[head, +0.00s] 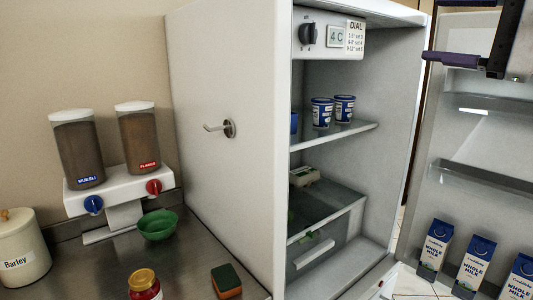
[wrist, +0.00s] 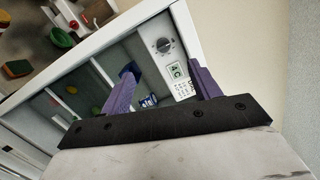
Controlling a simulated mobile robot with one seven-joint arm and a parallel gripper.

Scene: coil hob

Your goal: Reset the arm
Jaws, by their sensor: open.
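My gripper (wrist: 165,72) is open, its two purple fingers spread apart with nothing held between them. In the head view one purple finger (head: 452,60) and part of the dark gripper body show at the top right, in front of the open fridge door (head: 465,135); the rest is cut off by the frame edge. In the wrist view the fridge (wrist: 120,38) appears tilted beyond the fingers, with its dial (wrist: 163,45) and a blue tub (wrist: 148,100) seen between them.
The fridge (head: 225,185) stands open, with blue tubs (head: 322,112) on its shelf (head: 345,135) and milk cartons (head: 435,245) in the door. On the counter are a cereal dispenser (head: 110,190), a green bowl (head: 158,225), a jar (head: 145,286), a sponge (head: 226,280) and a Barley canister (head: 20,250).

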